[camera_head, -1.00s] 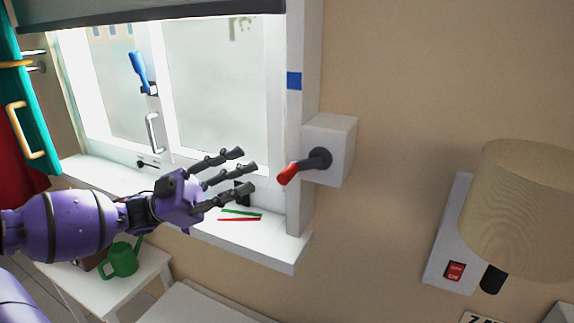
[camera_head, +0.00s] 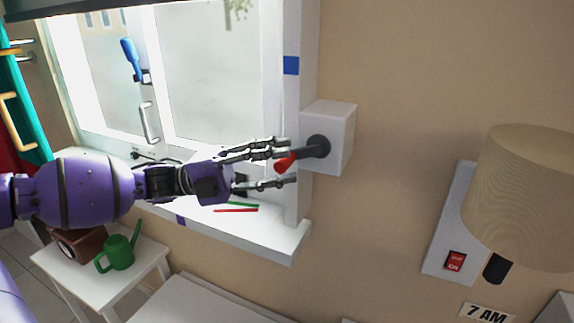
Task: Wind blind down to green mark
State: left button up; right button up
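The dark blind (camera_head: 60,8) shows only as a strip along the top of the window. A white box (camera_head: 341,128) on the wall right of the window carries a crank with a dark arm (camera_head: 318,148) and a red handle (camera_head: 287,162). My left gripper (camera_head: 290,166) is open at the red handle, with fingers above and below it. Whether they touch it I cannot tell. A blue mark (camera_head: 291,65) is on the window's right frame. I see no green mark on the frame. My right gripper is out of view.
A green stick (camera_head: 244,205) and a red stick (camera_head: 236,210) lie on the sill (camera_head: 270,240). Below stand a green watering can (camera_head: 119,253) and a white table (camera_head: 140,277). A lamp (camera_head: 525,190) and a red switch (camera_head: 455,260) are at right.

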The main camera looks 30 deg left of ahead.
pick_arm(q)
jog(key=shift+x, duration=0.75)
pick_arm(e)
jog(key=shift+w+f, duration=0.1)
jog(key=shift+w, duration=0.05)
pick_arm(q)
jog(key=shift+c, duration=0.5)
jog(key=c, duration=0.9)
jog(key=shift+f, duration=0.1)
grip_shut()
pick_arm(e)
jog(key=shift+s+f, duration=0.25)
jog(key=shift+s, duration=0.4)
pick_arm(q)
jog(key=shift+f, duration=0.2)
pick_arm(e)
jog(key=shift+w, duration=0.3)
